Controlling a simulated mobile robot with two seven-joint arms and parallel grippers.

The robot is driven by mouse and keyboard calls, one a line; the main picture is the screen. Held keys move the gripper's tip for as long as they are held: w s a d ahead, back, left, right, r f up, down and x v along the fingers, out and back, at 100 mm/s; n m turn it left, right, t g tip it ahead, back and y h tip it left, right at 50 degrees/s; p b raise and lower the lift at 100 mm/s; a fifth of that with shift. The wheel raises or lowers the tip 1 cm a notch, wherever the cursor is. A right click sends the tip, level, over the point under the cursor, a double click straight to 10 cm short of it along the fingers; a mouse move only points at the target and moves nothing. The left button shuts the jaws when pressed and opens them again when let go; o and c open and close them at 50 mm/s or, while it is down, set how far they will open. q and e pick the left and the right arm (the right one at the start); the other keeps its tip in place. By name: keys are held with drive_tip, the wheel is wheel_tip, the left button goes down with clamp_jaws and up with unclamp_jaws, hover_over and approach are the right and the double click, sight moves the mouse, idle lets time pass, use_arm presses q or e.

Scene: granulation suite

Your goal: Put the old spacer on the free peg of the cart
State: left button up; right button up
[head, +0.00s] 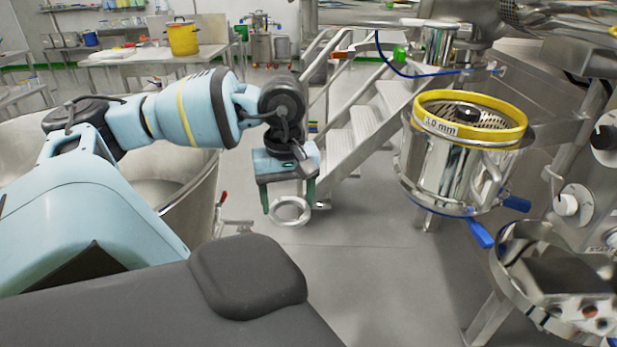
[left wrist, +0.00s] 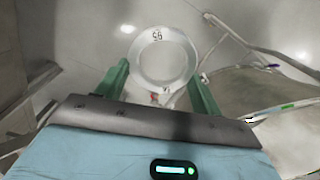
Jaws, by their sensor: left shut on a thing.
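My left gripper (head: 288,204) is shut on a flat silver ring, the old spacer (head: 290,222), and holds it up over the open floor. In the left wrist view the spacer (left wrist: 158,36) sits between the two green fingers (left wrist: 160,78), with its face and dark markings showing. The markings are too small to read surely. The cart and its free peg cannot be made out in either view. My right gripper is out of view.
A steel drum with a yellow ring (head: 473,99) labelled in mm stands at the right, with blue handles below. Steel stairs (head: 352,140) rise behind the gripper. A large round steel vessel (head: 188,205) is at the left. The grey floor (head: 370,290) in the middle is clear.

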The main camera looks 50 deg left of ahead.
use_arm(q)
drive_tip(key=w+d+f+m, duration=0.1)
drive_tip(key=d+f+m, duration=0.2)
drive_tip(key=d, duration=0.4)
drive_tip(key=w+d+f+m, duration=0.1)
drive_tip(key=d+f+m, duration=0.2)
drive_tip(key=d+m, duration=0.3)
drive_tip(key=w+d+f+m, duration=0.2)
drive_tip(key=d+f+m, duration=0.1)
drive_tip(key=d, duration=0.7)
drive_tip(key=shift+f+m, duration=0.3)
drive_tip(key=shift+m, duration=0.4)
drive_tip(key=shift+w+d, duration=0.1)
drive_tip(key=shift+w, duration=0.05)
